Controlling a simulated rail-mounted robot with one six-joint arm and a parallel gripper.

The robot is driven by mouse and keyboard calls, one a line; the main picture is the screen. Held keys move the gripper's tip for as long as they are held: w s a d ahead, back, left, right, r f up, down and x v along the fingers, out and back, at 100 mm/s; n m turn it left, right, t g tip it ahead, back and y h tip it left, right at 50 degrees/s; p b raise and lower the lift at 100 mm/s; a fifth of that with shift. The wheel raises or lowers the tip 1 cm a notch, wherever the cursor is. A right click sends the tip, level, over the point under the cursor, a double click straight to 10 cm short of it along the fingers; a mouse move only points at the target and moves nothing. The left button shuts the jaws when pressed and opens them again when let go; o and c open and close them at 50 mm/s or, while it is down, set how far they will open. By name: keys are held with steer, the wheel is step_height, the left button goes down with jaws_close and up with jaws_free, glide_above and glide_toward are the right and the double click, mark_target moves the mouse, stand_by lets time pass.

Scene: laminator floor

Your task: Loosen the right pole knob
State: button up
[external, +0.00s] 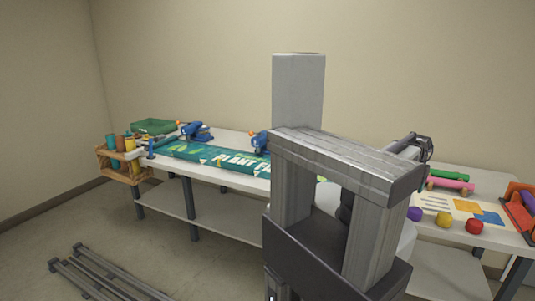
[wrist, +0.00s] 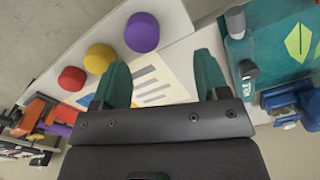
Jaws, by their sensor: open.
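My gripper (wrist: 161,80) is open in the wrist view. Its two teal fingers stand wide apart with nothing held between them, over a white surface with a printed sheet. To the right of the fingers is the end of a green banner (wrist: 286,28), with a grey cylinder (wrist: 235,20) and a dark knob-like piece (wrist: 247,69) along its edge. I cannot tell for sure which is the right pole knob. The banner (external: 215,158) lies on the long table in the external view; its right end is hidden behind my arm. My gripper's fingers are not clear there.
Purple (external: 414,214), yellow (external: 443,219) and red (external: 474,226) round pieces stand on the right table by a printed sheet (external: 465,206). Blue clamp-like tools (external: 196,131) stand behind the banner. A wooden crate (external: 122,165) is at the far left end.

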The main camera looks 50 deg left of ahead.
steer(key=w+a+r, duration=0.1)
steer(key=w+a, duration=0.1)
steer(key=a, duration=0.2)
steer(key=w+a+r+p, duration=0.1)
steer(key=w+a, duration=0.2)
steer(key=a, duration=0.2)
steer(key=w+a+r+p, duration=0.1)
steer(key=w+a, duration=0.1)
steer(key=a, duration=0.3)
steer(key=shift+w, duration=0.35)
steer(key=shift+c, duration=0.5)
steer(key=a+f+m+b, duration=0.1)
steer(key=f+b, duration=0.2)
steer(key=w+f+m+b, duration=0.1)
steer(key=f+m+b, duration=0.1)
steer(key=f+b, duration=0.2)
steer(key=w+a+f+m+b, duration=0.1)
steer(key=f+b, duration=0.3)
steer(key=shift+a+f+m, duration=0.2)
steer(key=shift+a+m, duration=0.1)
steer(key=shift+m, duration=0.1)
steer(key=shift+r, duration=0.1)
steer(key=c, duration=0.9)
